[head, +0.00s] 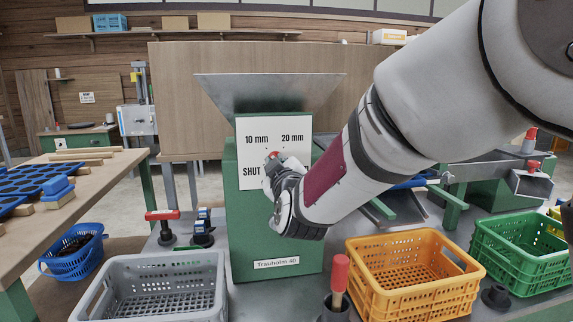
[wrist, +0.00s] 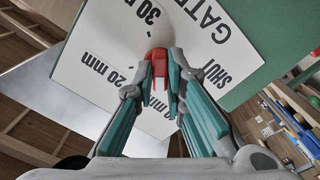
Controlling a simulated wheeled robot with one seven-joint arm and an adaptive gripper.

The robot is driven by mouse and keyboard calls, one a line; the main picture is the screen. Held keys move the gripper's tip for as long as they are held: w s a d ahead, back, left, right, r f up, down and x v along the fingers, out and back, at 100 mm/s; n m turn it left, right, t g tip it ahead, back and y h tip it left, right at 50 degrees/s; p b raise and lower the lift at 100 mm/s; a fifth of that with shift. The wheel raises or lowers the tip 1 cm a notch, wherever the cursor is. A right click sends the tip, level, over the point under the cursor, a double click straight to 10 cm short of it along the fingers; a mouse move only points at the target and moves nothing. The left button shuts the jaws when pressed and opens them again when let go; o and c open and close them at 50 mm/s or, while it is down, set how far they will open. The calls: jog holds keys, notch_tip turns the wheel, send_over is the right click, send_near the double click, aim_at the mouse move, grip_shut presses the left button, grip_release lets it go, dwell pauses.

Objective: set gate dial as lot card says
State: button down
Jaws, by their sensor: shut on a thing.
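The gate dial is a white plate (head: 262,128) on the green machine (head: 250,235) labelled "Trauholm 40". In the head view I read "10 mm", "20 mm" and "SHUT" on it. The wrist view shows the plate (wrist: 98,42) tilted, with "30 mm" and "GATE" too. In the wrist view my gripper (wrist: 160,66) is shut on the red dial knob (wrist: 157,54). The fingers cover much of the knob, so I cannot tell which mark it points to. A small white card (head: 87,97) hangs at the back left; its text is too small to read.
A grey crate (head: 150,258), an orange crate (head: 418,304) and a green crate (head: 510,268) stand around the machine. A red-topped handle (head: 340,274) rises in front. A metal hopper (head: 270,92) sits on top. My arm crosses the right side.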

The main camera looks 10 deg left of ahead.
jog(key=shift+f, duration=0.15)
jog(key=c, duration=1.6)
grip_release()
jog(key=shift+c, duration=0.2)
jog(key=v, duration=1.2)
jog(key=shift+d, duration=0.15)
